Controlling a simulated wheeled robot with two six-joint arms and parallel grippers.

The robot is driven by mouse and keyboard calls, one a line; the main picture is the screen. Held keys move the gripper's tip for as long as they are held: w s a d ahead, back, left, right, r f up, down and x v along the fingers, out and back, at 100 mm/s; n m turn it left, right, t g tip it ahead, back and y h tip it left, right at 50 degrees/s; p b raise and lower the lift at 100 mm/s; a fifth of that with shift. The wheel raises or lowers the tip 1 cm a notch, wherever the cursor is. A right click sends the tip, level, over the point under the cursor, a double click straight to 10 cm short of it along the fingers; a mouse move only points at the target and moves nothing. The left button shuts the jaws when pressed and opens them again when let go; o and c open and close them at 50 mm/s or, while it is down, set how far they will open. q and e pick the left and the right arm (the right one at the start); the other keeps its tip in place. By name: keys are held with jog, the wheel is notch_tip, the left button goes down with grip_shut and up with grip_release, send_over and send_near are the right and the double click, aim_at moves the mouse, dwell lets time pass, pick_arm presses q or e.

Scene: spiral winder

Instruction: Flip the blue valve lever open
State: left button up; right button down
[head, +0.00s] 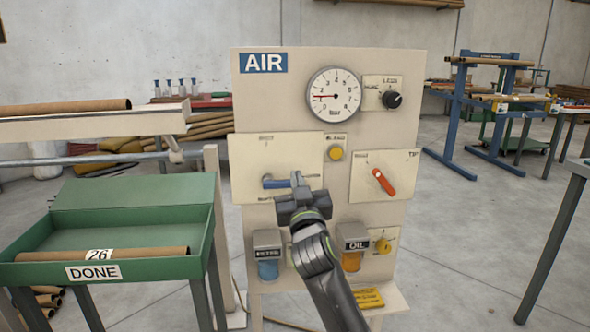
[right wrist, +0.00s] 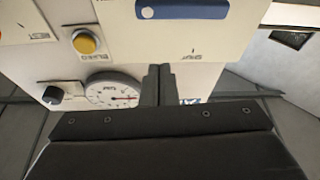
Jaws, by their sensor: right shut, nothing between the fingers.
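The blue valve lever (head: 275,183) lies level on a cream plate of the AIR panel (head: 290,140); its right end is hidden by my gripper. My right gripper (head: 297,181) is in front of that end, its fingers shut and empty. In the right wrist view, which looks upside down, the lever (right wrist: 188,9) is at the top edge, with a pale round spot near its left end. The shut fingertips (right wrist: 159,70) stand below it in the picture, with a gap between. My left gripper is not in view.
A gauge (head: 334,95), black knob (head: 391,99), yellow button (head: 335,153) and red lever (head: 384,182) are on the panel. FILTER (head: 268,255) and OIL (head: 353,237) units sit below. A green DONE tray (head: 130,270) with a tube stands left.

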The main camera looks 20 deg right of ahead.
jog(key=v, duration=0.5)
jog(key=shift+a, duration=0.1)
dwell(0.3)
